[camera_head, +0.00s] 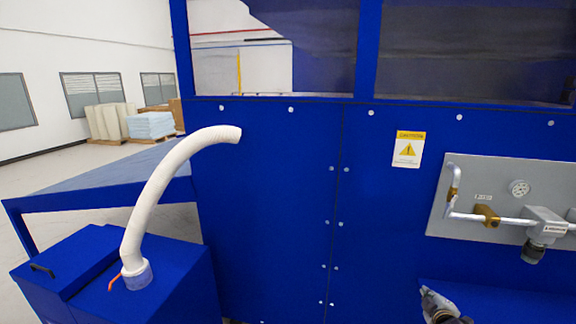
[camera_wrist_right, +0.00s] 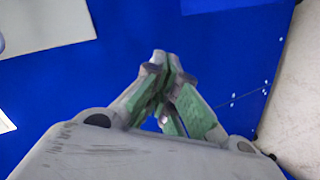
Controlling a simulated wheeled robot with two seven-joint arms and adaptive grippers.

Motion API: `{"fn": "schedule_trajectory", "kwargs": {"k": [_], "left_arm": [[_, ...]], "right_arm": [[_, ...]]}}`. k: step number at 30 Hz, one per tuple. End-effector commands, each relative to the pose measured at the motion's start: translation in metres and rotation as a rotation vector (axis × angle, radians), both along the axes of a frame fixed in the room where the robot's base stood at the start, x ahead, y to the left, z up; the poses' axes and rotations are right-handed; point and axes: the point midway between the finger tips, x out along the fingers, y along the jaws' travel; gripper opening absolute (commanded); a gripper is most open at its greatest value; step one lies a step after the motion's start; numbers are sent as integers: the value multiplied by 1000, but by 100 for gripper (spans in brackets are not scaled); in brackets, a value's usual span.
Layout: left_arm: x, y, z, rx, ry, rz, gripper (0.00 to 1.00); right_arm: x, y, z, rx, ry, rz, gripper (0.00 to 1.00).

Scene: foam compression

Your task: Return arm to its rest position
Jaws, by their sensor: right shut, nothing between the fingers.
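My right gripper (camera_head: 432,296) shows at the lower edge of the head view, in front of the blue machine (camera_head: 270,200) and below the grey valve panel (camera_head: 460,220). In the right wrist view my right gripper (camera_wrist_right: 168,68) has its green-padded fingers together at the tips, with nothing between them. Blue panelling (camera_wrist_right: 60,95) lies beyond the fingertips. Most of my right arm is out of the head view. My left gripper is in neither view.
A white curved hose (camera_head: 152,200) rises from a blue box (camera_head: 70,275) at the lower left. The panel carries pipes, a gauge (camera_head: 519,188) and a protruding valve (camera_head: 545,224). A yellow caution label (camera_head: 408,149) is on the machine. Stacked sheets (camera_head: 150,126) stand far back left.

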Motion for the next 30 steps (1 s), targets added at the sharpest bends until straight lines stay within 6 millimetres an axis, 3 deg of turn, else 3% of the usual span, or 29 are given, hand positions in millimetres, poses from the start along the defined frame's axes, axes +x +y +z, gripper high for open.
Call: {"fn": "schedule_trajectory", "kwargs": {"k": [1, 3, 14, 21, 30], "left_arm": [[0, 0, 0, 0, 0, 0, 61], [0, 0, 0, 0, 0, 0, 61], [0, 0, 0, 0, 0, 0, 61], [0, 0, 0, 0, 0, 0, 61], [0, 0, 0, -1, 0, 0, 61]], "right_arm": [[-7, 0, -26, 28, 31, -10, 0], [-16, 1, -57, 65, 65, -23, 0], [-83, 18, -208, 242, 244, -99, 0], [-145, 39, -298, 353, 360, -158, 0], [-239, 76, -393, 479, 502, -242, 0]]}}
